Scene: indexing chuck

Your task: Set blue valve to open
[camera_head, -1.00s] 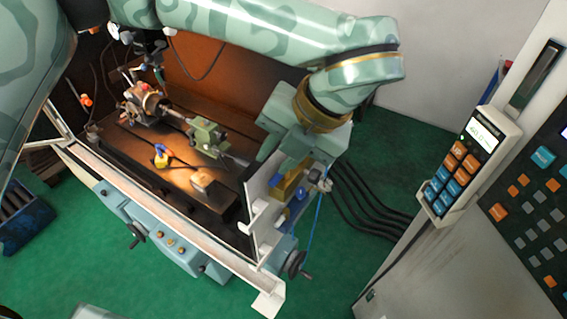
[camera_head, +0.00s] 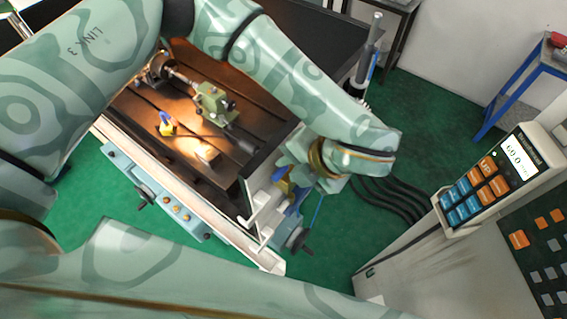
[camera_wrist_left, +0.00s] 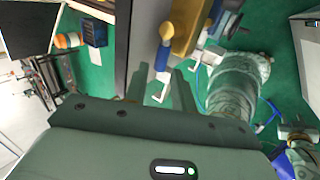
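The blue valve shows in the left wrist view as a blue lever (camera_wrist_left: 162,58) beside a yellow body (camera_wrist_left: 187,25). In the head view its blue part (camera_head: 294,202) and yellow body (camera_head: 284,186) sit at the machine's right end, partly behind my left gripper (camera_head: 283,168). In the left wrist view the two fingers of my left gripper (camera_wrist_left: 160,88) are apart. My right gripper is out of view; a patterned arm of mine crosses the bottom of the head view.
A white bracketed panel edge (camera_head: 263,215) and a handwheel (camera_head: 299,240) are close to the valve. A small yellow block with a blue top (camera_head: 166,124) stands on the machine bed. A control pendant (camera_head: 490,183) is at the right. Black hoses (camera_head: 395,200) run across the green floor.

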